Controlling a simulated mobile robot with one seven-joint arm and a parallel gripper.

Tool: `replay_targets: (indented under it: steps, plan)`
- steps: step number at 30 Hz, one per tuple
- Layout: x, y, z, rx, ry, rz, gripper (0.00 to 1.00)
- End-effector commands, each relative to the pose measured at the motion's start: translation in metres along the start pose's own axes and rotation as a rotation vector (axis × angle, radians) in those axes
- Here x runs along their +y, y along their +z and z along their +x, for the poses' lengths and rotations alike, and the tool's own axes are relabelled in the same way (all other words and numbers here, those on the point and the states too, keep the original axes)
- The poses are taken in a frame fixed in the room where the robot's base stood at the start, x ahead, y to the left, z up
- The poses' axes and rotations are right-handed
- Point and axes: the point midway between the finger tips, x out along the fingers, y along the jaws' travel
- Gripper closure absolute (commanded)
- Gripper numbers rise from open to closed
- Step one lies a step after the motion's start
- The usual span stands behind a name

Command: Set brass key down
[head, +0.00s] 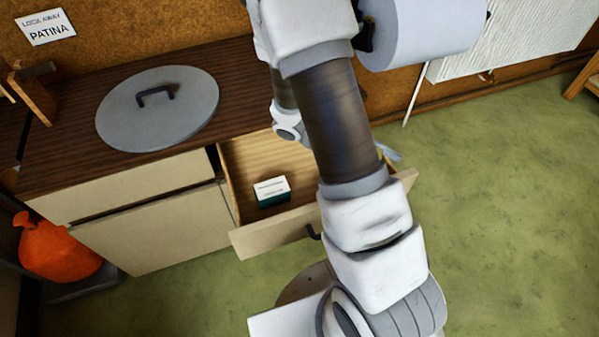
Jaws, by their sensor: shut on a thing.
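The brass key cannot be seen in the head view. My own arm crosses the middle of the picture and hides part of the open drawer (275,239). A wrist part of my arm shows at the drawer's back left, but my gripper's fingers are hidden behind the arm. What they hold cannot be seen. A small grey-blue piece shows just right of the arm, over the drawer's right side; I cannot tell what it is.
In the drawer lies a white and green box (271,191). A grey round lid (158,108) with a dark handle lies on the brown cabinet top (70,160). An orange sack (58,247) stands at left. A sign (46,27) reads "LOCK AWAY PATINA".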

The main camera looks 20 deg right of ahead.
Motion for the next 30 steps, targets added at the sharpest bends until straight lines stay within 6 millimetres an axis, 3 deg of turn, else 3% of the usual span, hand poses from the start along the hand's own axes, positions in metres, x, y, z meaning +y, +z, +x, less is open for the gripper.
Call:
replay_targets:
  steps: [6,12,21,30]
  plan:
    - [0.066,-0.017,-0.035,0.006,0.442,-0.180,0.69]
    - [0.106,-0.036,-0.089,0.011,0.812,-0.332,0.69]
    - [0.124,-0.060,-0.155,0.012,1.156,-0.483,0.69]
    - [0.129,-0.078,-0.205,0.000,1.355,-0.574,0.69]
